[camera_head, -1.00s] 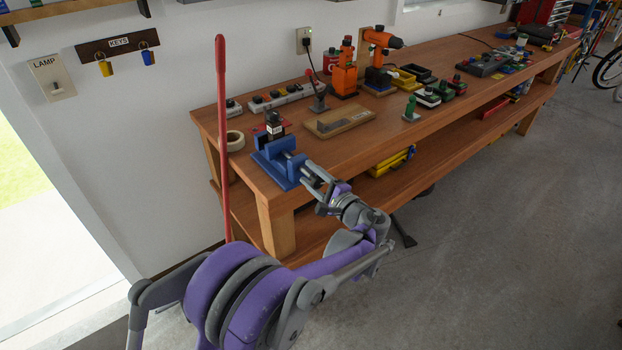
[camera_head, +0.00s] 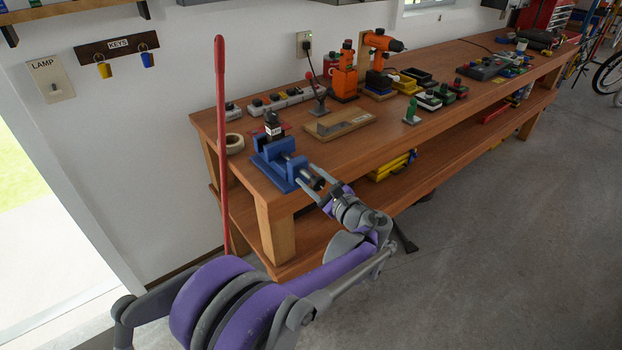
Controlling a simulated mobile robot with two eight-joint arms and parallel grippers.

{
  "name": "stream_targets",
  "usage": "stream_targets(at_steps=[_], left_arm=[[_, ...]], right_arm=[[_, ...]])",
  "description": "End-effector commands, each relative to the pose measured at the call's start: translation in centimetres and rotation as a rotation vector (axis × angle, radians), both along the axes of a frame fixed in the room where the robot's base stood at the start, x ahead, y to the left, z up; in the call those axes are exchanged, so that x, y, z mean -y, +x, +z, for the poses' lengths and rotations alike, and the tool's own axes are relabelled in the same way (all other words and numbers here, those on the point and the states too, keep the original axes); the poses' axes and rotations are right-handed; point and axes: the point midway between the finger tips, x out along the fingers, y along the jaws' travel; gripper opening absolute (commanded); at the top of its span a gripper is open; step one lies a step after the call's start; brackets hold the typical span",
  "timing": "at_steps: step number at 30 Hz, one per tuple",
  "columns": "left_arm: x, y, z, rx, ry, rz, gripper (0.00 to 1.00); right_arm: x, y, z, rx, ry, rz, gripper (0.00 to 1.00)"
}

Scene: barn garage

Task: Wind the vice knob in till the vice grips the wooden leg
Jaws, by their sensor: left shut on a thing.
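A blue vice (camera_head: 287,170) is fixed at the near left corner of the wooden workbench. Its dark knob (camera_head: 313,181) sticks out from the front, toward my arm. My left gripper (camera_head: 314,181) is at the knob, with one finger along each side, and is shut on it. My left arm comes up from the lower left to the knob. I cannot make out a wooden leg in the vice. A small dark block with a white label (camera_head: 272,124) shows just behind the vice jaws. My right gripper is out of view.
A red pole (camera_head: 221,140) stands upright left of the vice. A tape roll (camera_head: 234,143), a wooden board (camera_head: 340,124) and an orange tool (camera_head: 345,76) are on the workbench (camera_head: 400,138).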

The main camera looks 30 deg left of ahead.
Motion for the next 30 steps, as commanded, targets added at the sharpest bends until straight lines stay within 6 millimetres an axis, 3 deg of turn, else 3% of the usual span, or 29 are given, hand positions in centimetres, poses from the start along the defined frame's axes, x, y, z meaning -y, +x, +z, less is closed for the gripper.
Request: stream_targets(at_steps=[14,15,19,30], left_arm=[[0.03,-0.02,-0.05,-0.015,0.005,-0.001,0.00],[0.03,-0.02,-0.05,-0.015,0.005,0.000,0.54],[0.03,-0.01,-0.04,-0.014,0.005,-0.001,0.77],[0.47,-0.13,-0.04,-0.014,0.005,-0.002,0.78]], right_arm=[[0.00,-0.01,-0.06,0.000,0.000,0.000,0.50],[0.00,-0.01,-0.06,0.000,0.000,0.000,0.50],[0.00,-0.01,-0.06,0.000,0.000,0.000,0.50],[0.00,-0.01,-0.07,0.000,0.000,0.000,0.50]])
